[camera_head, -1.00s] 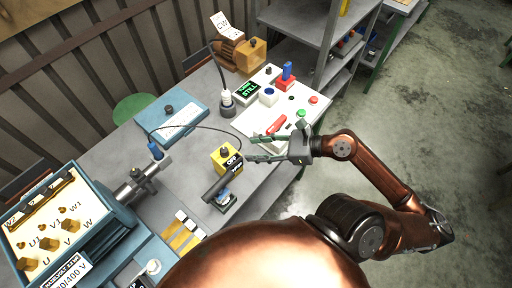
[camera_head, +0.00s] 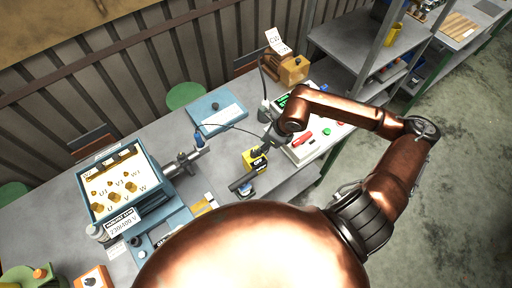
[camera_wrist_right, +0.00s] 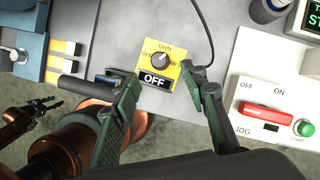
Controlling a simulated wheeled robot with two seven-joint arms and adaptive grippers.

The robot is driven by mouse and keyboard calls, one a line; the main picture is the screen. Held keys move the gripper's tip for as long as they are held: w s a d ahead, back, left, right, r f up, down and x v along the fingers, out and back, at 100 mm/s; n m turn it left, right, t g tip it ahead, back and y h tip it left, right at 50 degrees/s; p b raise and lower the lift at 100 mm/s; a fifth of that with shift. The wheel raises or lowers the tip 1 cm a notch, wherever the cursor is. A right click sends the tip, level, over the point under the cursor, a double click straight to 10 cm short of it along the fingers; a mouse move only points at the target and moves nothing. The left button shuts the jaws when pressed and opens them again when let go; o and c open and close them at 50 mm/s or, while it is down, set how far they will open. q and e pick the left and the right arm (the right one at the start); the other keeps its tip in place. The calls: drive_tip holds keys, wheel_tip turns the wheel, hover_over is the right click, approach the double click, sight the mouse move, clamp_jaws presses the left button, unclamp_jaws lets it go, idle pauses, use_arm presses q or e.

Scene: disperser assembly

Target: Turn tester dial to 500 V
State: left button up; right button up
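The tester is a yellow box (camera_head: 249,163) with a black "OFF" label, on the bench in the head view. In the head view my right gripper (camera_head: 268,142) is just behind the tester, partly hidden by my wrist. A dark gripper, apparently my left (camera_wrist_right: 14,116), shows small at the wrist view's left edge.
A white control panel (camera_wrist_right: 250,72) with a red switch (camera_wrist_right: 266,114) and green button (camera_wrist_right: 305,128) stands right of the tester. A blue case (camera_head: 213,112) and a motor terminal board (camera_head: 122,185) are left. A cable runs behind the tester.

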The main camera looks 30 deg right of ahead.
drive_tip(key=p+x, duration=0.1)
drive_tip(key=x, duration=0.6)
drive_tip(key=shift+w+a+f, duration=0.1)
drive_tip(key=shift+f, duration=0.25)
clamp_jaws()
